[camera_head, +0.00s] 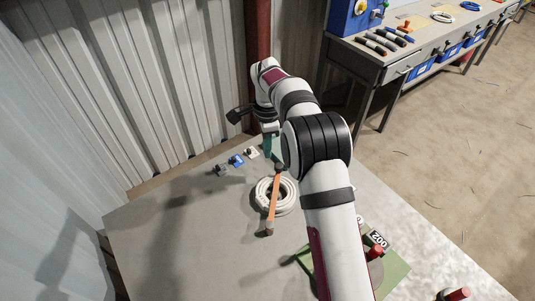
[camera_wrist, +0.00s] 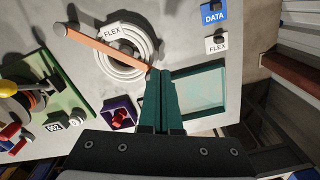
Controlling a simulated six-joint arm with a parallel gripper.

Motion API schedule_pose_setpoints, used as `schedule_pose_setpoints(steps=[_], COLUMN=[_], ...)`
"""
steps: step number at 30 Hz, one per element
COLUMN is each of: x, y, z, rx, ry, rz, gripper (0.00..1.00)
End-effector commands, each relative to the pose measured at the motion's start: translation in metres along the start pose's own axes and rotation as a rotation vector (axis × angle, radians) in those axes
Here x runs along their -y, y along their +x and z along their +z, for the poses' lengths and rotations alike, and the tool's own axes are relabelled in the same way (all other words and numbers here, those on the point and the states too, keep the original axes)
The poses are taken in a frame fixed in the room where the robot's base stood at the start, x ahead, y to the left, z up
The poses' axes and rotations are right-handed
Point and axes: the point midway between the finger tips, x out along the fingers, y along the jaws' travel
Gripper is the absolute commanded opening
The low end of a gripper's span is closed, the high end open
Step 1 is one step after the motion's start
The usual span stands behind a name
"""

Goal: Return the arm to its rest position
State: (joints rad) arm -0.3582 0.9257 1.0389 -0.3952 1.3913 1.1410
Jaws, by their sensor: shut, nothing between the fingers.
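My gripper (camera_head: 268,150) hangs low over the far part of the grey table (camera_head: 170,240) in the head view, partly hidden by my arm. In the wrist view my gripper (camera_wrist: 160,74) has its two dark teal fingers together with nothing between them. A white cable coil (camera_head: 261,189) labelled FLEX lies on the table; it also shows in the wrist view (camera_wrist: 128,73). An orange bar with dark ends (camera_head: 273,200) lies across the coil; one end is near the fingertips in the wrist view (camera_wrist: 100,46).
A teal-rimmed tray (camera_wrist: 222,68) lies beside my fingers. Small label blocks, including blue DATA (camera_head: 237,160), stand along the far edge. A purple box (camera_wrist: 121,105) and a green board (camera_head: 393,267) are near. A corrugated wall (camera_head: 150,90) is behind; the table's left side is clear.

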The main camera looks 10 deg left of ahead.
Motion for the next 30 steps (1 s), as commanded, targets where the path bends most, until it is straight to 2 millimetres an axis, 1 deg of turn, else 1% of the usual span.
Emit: schedule_pose_setpoints(steps=[10,11,12,14,15,17,18,20,21,23,24,25,27,30], x=[0.000,-0.002,-0.007,-0.023,-0.042,-0.082,-0.114,-0.167,-0.204,-0.258,-0.290,-0.311,-0.351,-0.384], y=[0.000,-0.003,-0.010,-0.033,-0.053,-0.086,-0.105,-0.128,-0.137,-0.142,-0.140,-0.137,-0.127,-0.113], z=[0.000,-0.001,-0.004,-0.013,-0.021,-0.032,-0.038,-0.042,-0.041,-0.036,-0.031,-0.026,-0.015,-0.004], rx=[0.000,0.001,0.004,0.012,0.021,0.038,0.050,0.069,0.080,0.096,0.105,0.111,0.121,0.130], ry=[-0.001,-0.004,-0.016,-0.052,-0.090,-0.165,-0.221,-0.307,-0.364,-0.449,-0.499,-0.535,-0.604,-0.668], rz=[0.000,0.000,-0.001,-0.004,-0.005,-0.009,-0.014,-0.023,-0.031,-0.045,-0.055,-0.062,-0.076,-0.090], gripper=[0.00,0.00,0.00,0.00,0.00,0.00,0.00,0.00,0.00,0.00,0.00,0.00,0.00,0.00])
